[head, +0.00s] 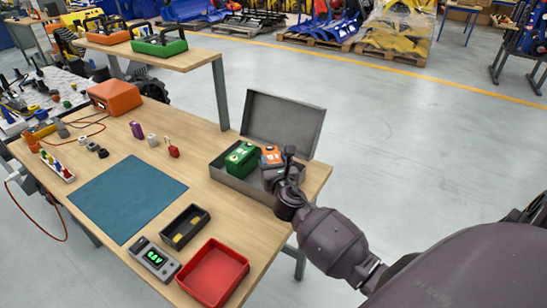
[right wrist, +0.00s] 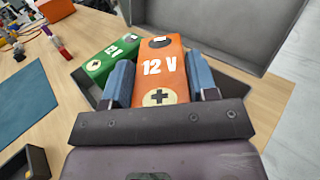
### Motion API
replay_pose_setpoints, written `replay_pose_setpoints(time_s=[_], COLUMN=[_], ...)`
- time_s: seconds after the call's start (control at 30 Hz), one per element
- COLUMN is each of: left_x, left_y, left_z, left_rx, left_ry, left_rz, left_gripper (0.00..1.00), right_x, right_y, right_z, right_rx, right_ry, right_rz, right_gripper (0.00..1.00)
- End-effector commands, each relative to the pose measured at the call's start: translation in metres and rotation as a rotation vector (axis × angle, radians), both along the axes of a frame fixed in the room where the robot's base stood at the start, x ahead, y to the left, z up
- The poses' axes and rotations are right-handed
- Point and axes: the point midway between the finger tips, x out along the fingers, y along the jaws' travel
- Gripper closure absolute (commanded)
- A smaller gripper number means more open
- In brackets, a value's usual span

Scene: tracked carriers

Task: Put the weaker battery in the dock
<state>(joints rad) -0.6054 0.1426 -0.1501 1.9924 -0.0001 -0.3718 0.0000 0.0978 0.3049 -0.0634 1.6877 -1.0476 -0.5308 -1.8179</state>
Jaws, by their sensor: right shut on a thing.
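An orange battery (head: 271,155) marked "12 V" stands in an open grey metal case (head: 232,180) at the table's right edge. It also shows in the right wrist view (right wrist: 162,68), with a plus sign on its near end. My right gripper (head: 277,170) is shut on it, with a blue finger pad on each side. A green battery (head: 241,158) is in the same case, left of the orange one; it also shows in the right wrist view (right wrist: 108,60). A meter (head: 155,258) with a lit green display lies at the front; its reading is too small to trust. My left gripper is out of view.
A black tray (head: 186,228) with something yellow inside and an empty red tray (head: 213,272) are at the front. A blue-green mat (head: 128,198) is bare. The case's raised lid (head: 284,122) stands behind the batteries. An orange box (head: 115,97) is far left.

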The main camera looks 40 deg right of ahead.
Motion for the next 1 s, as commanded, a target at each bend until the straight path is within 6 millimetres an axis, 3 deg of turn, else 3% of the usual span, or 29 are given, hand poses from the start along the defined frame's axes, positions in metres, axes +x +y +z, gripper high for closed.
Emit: replay_pose_setpoints(time_s=[0.17, 0.9, 0.93, 1.0], left_x=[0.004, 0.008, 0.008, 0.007], left_y=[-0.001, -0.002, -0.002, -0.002], left_z=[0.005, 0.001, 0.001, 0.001], left_rx=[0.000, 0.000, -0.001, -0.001], left_ry=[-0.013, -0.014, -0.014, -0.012], left_rz=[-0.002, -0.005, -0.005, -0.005], left_gripper=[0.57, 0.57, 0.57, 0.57], right_x=[0.001, 0.001, 0.000, 0.000], right_y=[0.000, 0.000, 0.000, 0.000], right_z=[0.006, -0.007, -0.011, -0.011], right_rx=[-0.003, -0.003, -0.001, -0.001], right_ry=[-0.009, -0.007, -0.001, 0.000], right_rz=[0.001, 0.001, 0.000, 0.000], right_gripper=[1.00, 1.00, 0.45, 0.35])
